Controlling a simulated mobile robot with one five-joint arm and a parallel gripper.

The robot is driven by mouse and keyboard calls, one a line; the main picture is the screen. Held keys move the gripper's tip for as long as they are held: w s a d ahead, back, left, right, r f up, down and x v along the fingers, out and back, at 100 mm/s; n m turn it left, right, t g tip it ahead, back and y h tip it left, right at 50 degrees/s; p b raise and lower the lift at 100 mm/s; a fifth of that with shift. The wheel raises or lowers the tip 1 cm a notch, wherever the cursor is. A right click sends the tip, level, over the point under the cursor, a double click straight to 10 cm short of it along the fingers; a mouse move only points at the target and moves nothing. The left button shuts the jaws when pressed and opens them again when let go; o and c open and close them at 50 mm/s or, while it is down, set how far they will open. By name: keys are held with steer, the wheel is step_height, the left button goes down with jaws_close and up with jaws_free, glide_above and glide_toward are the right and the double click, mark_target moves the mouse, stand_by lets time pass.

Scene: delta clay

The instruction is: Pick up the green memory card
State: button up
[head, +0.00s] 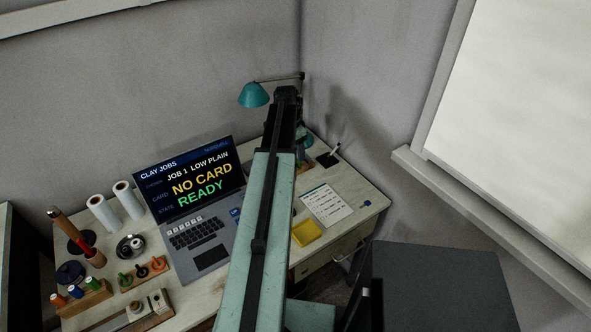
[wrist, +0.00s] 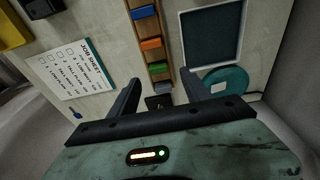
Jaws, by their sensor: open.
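The green memory card (wrist: 159,67) stands in a narrow wooden rack (wrist: 143,5) in the wrist view, in line with blue, orange and other coloured cards. My gripper (wrist: 161,84) is open, its two dark fingers to either side of the rack's near end, just below the green card in the picture. Nothing shows between the fingers except part of the rack end and a dark piece. I cannot tell how high the fingers are above the rack. In the head view my arm covers most of the rack, and I cannot make out the green card there.
A job sheet (wrist: 76,68) and yellow tray (wrist: 12,32) lie left of the rack. A dark framed pad (wrist: 211,38) and round teal base (wrist: 226,84) lie right. The laptop (head: 207,228) reads "NO CARD". A teal lamp (head: 253,95) stands at the back.

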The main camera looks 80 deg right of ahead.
mark_target(297, 161)
steer(key=f+b, duration=0.5)
steer(key=shift+s+f, duration=0.2)
steer(key=shift+s, duration=0.1)
steer(key=shift+r, duration=0.2)
jaws_close()
